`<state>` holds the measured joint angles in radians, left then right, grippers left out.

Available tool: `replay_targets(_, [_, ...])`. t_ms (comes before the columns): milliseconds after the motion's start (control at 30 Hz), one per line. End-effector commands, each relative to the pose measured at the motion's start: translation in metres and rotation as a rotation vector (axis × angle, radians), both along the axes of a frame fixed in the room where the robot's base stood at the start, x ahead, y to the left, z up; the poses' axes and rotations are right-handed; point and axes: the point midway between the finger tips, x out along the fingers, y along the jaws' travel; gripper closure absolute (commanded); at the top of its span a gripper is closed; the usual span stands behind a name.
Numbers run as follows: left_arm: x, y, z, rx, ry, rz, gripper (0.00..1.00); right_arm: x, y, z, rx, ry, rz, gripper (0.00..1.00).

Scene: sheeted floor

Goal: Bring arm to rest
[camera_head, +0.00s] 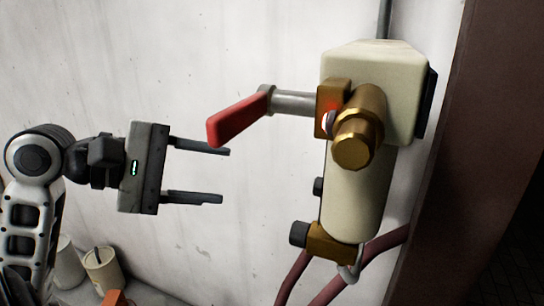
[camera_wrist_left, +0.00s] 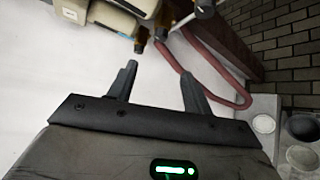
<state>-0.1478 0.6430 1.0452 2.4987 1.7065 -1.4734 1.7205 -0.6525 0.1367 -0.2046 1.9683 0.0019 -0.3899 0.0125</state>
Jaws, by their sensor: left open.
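My left gripper (camera_head: 222,175) comes in from the left in the head view. Its two fingers are apart, with nothing between them. They point right, toward a cream and brass valve unit (camera_head: 358,195) on the white wall. A red lever handle (camera_head: 238,119) on a grey pipe sticks out left from the unit, above the fingers and apart from them. In the left wrist view the open fingers (camera_wrist_left: 157,85) show empty, with the lower part of the unit (camera_wrist_left: 130,8) beyond them. My right gripper is in neither view.
Dark red hoses (camera_head: 370,255) hang below the unit and also show in the left wrist view (camera_wrist_left: 208,75). A brown post (camera_head: 465,150) stands at the right. Pale containers (camera_head: 102,268) stand at the lower left. The wall around the gripper is clear.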

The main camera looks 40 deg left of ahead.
Motion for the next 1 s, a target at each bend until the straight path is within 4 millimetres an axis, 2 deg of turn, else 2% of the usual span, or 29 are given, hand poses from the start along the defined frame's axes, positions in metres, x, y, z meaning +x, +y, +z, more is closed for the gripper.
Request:
replay_targets(233, [0.003,0.001,-0.003,0.002,-0.002,0.005,0.50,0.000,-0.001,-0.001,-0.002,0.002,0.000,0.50])
replay_targets(367, [0.027,0.012,-0.028,0.040,-0.021,0.040,0.50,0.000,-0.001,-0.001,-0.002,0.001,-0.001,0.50])
replay_targets(467, [0.055,0.024,-0.075,0.142,-0.041,0.086,0.50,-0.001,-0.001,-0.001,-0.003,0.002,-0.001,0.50])
replay_targets(533, [0.072,0.029,-0.119,0.255,-0.047,0.110,0.50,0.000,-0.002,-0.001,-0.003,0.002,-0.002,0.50])
replay_targets(667, [0.084,0.026,-0.207,0.525,-0.053,0.093,0.50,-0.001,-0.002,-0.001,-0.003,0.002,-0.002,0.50])
replay_targets(700, [0.083,0.020,-0.234,0.617,-0.055,0.068,0.50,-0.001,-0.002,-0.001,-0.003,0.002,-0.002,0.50])
replay_targets(800, [0.072,-0.002,-0.298,0.852,-0.074,-0.032,0.50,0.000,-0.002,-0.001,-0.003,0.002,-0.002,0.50])
replay_targets(900, [0.052,-0.037,-0.352,1.085,-0.126,-0.183,0.50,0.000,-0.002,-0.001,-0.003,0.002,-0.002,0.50])
replay_targets(1000, [0.029,-0.078,-0.391,1.283,-0.212,-0.347,0.50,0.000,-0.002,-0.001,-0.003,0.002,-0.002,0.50])
